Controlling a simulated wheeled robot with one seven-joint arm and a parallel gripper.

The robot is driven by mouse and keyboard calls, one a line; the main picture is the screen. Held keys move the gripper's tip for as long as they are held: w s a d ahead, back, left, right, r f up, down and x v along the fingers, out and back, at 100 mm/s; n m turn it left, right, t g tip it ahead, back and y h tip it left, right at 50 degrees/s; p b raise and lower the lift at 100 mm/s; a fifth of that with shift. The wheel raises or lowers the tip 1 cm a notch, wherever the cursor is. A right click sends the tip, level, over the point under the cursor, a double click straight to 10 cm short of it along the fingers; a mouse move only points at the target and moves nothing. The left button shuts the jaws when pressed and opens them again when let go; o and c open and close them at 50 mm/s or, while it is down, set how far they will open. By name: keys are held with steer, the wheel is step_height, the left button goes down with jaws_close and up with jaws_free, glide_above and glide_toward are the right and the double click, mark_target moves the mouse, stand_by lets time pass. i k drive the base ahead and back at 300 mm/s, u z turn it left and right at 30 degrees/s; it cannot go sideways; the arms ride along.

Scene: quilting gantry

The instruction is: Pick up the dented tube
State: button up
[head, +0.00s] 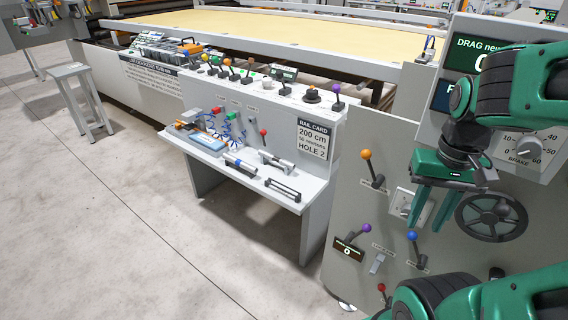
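Two short silver tubes with dark ends lie on the low white shelf: a left tube (241,165) and a right tube (277,162). A longer thin silver piece with dark ends (283,189) lies nearer the shelf's front right edge. I cannot tell at this size which of them is dented. My gripper (428,218) hangs at the right in front of the grey control panel, well to the right of the shelf. Its two green fingers point down, spread apart, with nothing seen between them.
The white shelf (228,178) also holds a blue tray (208,140) and loose wires at its left. A console with several coloured knob levers rises behind it. The panel (355,220) at right carries levers and a handwheel (491,216). A stool (75,95) stands far left; the floor in front is clear.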

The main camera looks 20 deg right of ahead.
mark_target(269, 155)
steer(key=z, duration=2.5)
steer(key=k, duration=1.2)
steer(key=u, duration=1.85)
steer(key=i, duration=1)
